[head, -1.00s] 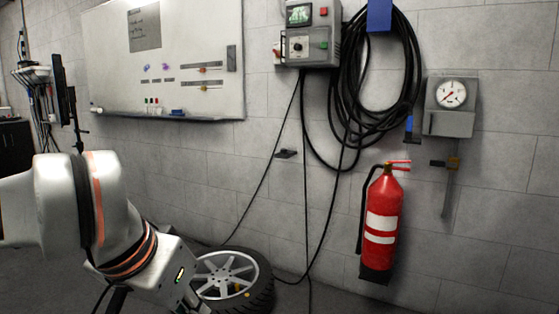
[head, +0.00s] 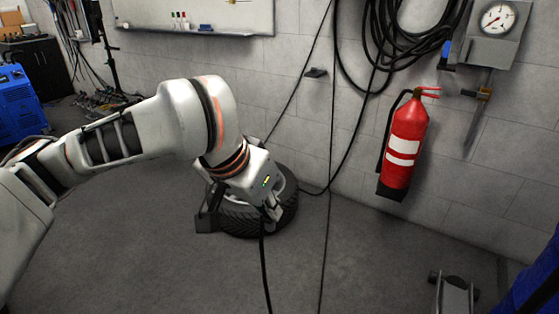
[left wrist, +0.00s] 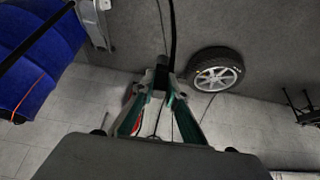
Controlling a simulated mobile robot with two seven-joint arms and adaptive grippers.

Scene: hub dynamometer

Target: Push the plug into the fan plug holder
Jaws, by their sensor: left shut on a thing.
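My left gripper (head: 273,213) is in front of the wheel in the head view. In the left wrist view its fingers (left wrist: 162,66) are closed on a small black plug (left wrist: 160,74). A black cable (left wrist: 172,30) runs from the plug. The cable (head: 265,270) hangs below the gripper in the head view, where the plug itself is hard to make out. A small dark fitting (head: 316,72) on the wall, up and right of the gripper, may be the fan plug holder; I cannot tell for sure. The gripper is well apart from it. My right gripper is out of view.
A red extinguisher (head: 405,145) and coiled black cable (head: 395,45) hang on the wall. Another cable (head: 329,200) hangs to the floor. A metal trolley (head: 455,294) stands lower right. The middle floor is clear.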

